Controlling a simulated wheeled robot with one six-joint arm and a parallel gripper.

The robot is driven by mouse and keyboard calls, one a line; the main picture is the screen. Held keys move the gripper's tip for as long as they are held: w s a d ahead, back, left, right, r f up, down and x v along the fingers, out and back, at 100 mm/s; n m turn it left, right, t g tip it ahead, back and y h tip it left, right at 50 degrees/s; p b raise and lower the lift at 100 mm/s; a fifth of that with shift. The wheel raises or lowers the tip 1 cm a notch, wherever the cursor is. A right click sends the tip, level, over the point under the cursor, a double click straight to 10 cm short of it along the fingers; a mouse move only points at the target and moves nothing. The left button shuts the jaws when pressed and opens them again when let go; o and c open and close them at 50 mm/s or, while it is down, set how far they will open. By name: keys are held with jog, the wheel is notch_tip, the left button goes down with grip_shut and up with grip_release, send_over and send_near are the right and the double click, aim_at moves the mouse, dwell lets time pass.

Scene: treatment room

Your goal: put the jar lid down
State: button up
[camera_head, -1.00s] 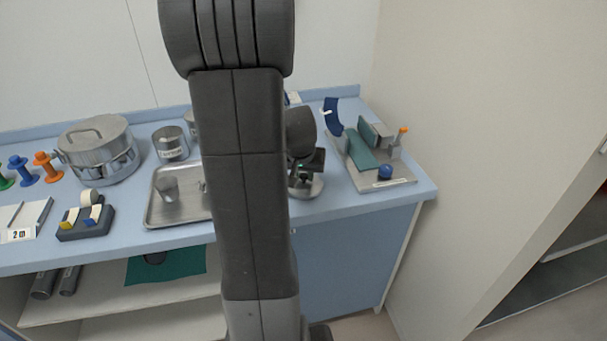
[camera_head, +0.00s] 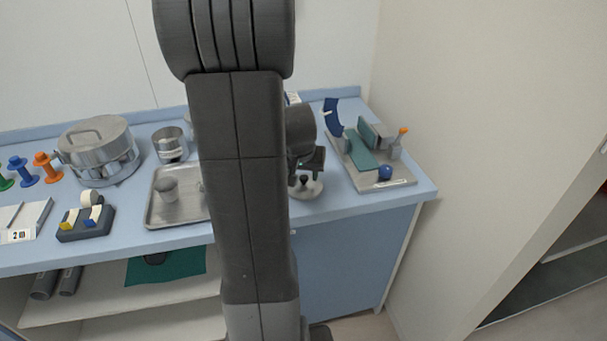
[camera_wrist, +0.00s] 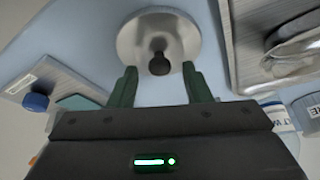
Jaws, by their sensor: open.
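The jar lid (camera_wrist: 184,42) is a round, silvery metal disc with a dark knob (camera_wrist: 159,64) at its middle. It lies flat on the blue counter, knob up. In the head view the lid (camera_head: 312,190) shows just right of my arm, between the metal tray and the grey board. My gripper (camera_wrist: 160,86) is open, its two green fingers apart on either side of the knob's line and clear of it. In the head view my gripper (camera_head: 308,165) is just above and behind the lid, partly hidden by my arm.
A metal tray (camera_head: 158,218) with a small cup stands left of my arm. A grey board (camera_head: 398,184) with teal pads and a blue ball stands to the right. A lidded pot (camera_head: 98,160) and a labelled metal jar (camera_head: 171,146) stand at the back left. The counter's front right is clear.

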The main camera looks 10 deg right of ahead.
jog(key=v, duration=1.1)
jog(key=x, duration=1.2)
jog(key=shift+f+b, duration=0.4)
jog(key=shift+f, duration=0.05)
notch_tip(320, 180, up, 3)
jog(key=shift+f+p, duration=0.15)
jog(key=shift+p, duration=0.25)
jog(key=shift+r, duration=0.5)
